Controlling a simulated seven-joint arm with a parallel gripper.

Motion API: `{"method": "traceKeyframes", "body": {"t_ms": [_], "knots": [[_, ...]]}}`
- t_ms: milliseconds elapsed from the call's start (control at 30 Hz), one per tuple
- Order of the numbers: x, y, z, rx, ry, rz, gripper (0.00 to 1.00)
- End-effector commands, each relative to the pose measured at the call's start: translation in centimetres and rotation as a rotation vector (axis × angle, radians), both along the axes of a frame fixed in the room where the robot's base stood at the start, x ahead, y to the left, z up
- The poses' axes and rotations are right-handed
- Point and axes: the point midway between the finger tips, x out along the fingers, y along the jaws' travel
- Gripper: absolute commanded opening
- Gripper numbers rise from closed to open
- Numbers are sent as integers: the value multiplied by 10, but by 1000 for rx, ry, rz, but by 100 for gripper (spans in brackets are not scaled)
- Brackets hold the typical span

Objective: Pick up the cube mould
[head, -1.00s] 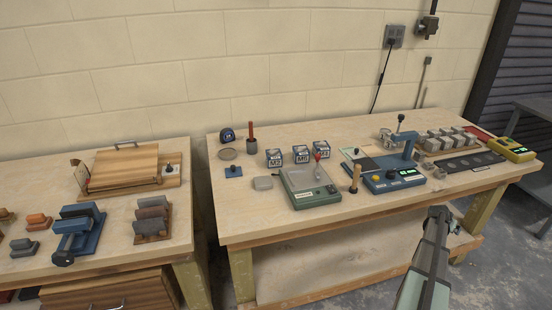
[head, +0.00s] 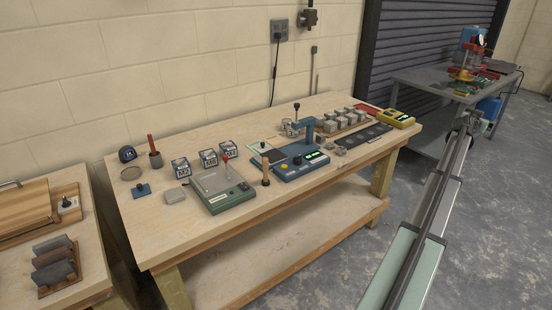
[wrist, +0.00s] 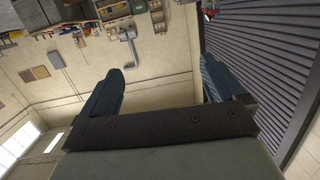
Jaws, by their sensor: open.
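I cannot tell for sure which thing is the cube mould. A small grey metal item (head: 340,150) lies at the front right of the bench, beside the blue device, and several grey cubes (head: 347,118) stand in a row on a wooden board behind it. My gripper (wrist: 160,88) is open and empty in the wrist view, its two dark blue fingers spread wide, with wall and shutter beyond them. In the head view my arm reaches away on the right, and its end (head: 466,120) is past the bench's right end, apart from everything on it.
A grey table (head: 420,82) with a red and blue machine (head: 470,52) stands behind, at right.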

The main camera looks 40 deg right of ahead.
Motion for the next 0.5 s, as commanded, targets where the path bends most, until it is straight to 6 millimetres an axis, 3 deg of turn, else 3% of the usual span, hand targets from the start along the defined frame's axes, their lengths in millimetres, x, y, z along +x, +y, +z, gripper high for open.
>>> {"method": "traceKeyframes", "body": {"t_ms": [167, 267, 500], "knots": [[3, -9, 38, -30, -1, 3, 96], [26, -5, 51, -27, 7, 22, 96], [90, 14, 55, 7, 31, 76, 96]]}}
